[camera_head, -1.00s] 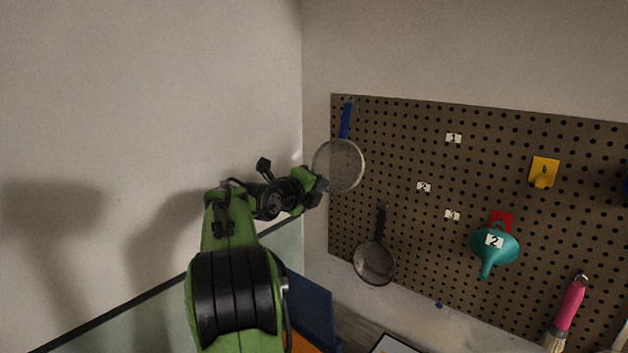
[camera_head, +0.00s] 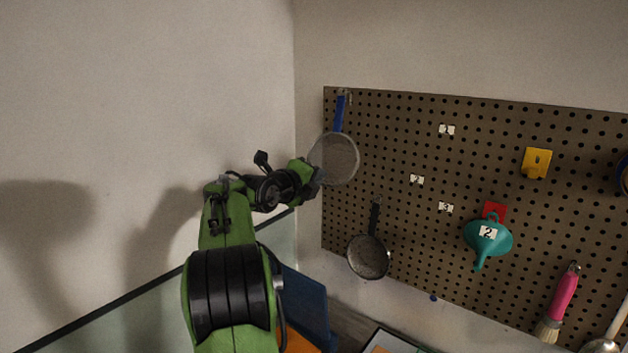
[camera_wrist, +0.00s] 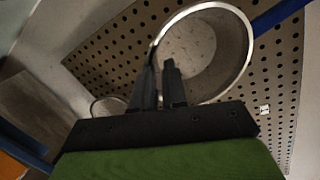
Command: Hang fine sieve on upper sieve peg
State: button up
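The fine sieve (camera_head: 335,158), with a pale round mesh bowl and a blue handle, is upright in front of the pegboard's upper left corner. Its handle end is at the upper sieve peg (camera_head: 349,96); whether it is hooked there is too small to tell. My gripper (camera_head: 316,180) is at the bowl's lower left edge. In the wrist view, the sieve's rim (camera_wrist: 247,50) runs down to the narrow gap between my fingers (camera_wrist: 159,85), which look shut on it. A dark sieve (camera_head: 368,257) hangs below.
The pegboard (camera_head: 400,130) carries number tags, a yellow hook (camera_head: 537,163), a teal funnel (camera_head: 488,240) on a red hook, and a pink-handled brush (camera_head: 560,305). A plain wall stands close on the left. A blue panel (camera_head: 305,305) is below my arm.

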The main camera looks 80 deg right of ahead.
jog(key=o, duration=0.4)
jog(key=shift+s+r, duration=0.3)
jog(key=shift+s, duration=0.05)
jog(key=shift+o, duration=0.2)
jog(key=b+v, duration=0.4)
jog(key=v, duration=1.1)
jog(key=shift+w+a, duration=0.25)
jog(key=shift+a, duration=0.05)
